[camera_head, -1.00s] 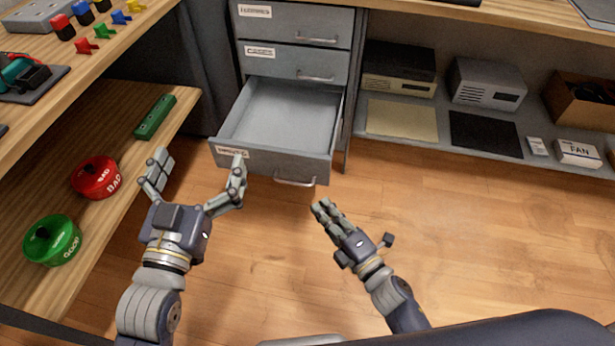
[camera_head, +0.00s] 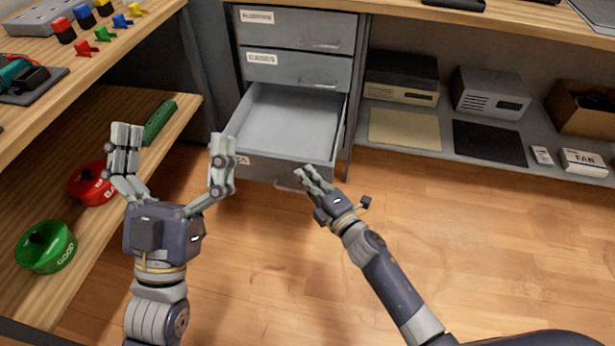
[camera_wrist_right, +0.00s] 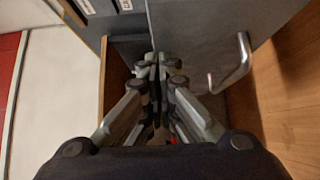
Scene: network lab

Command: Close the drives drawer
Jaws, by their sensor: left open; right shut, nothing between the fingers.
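The drives drawer (camera_head: 285,115) is the bottom drawer of the grey cabinet. It is pulled out and looks empty inside. Its front panel (camera_head: 265,170) has a bar handle, and its label is mostly hidden behind my left gripper. My right gripper (camera_head: 304,178) is shut and empty, with its fingertips close to the front panel near the handle. I cannot tell whether it touches. In the right wrist view, the shut fingers (camera_wrist_right: 158,65) point toward the grey front, with the handle (camera_wrist_right: 235,65) to their right. My left gripper (camera_head: 174,145) is open and empty, left of the drawer's front.
Two shut drawers (camera_head: 297,50) are above the open one. A wooden shelf at left holds a red container (camera_head: 88,184), a green container (camera_head: 45,246) and a green strip (camera_head: 159,122). A low shelf (camera_head: 460,150) at right holds boxes. The floor in front is clear.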

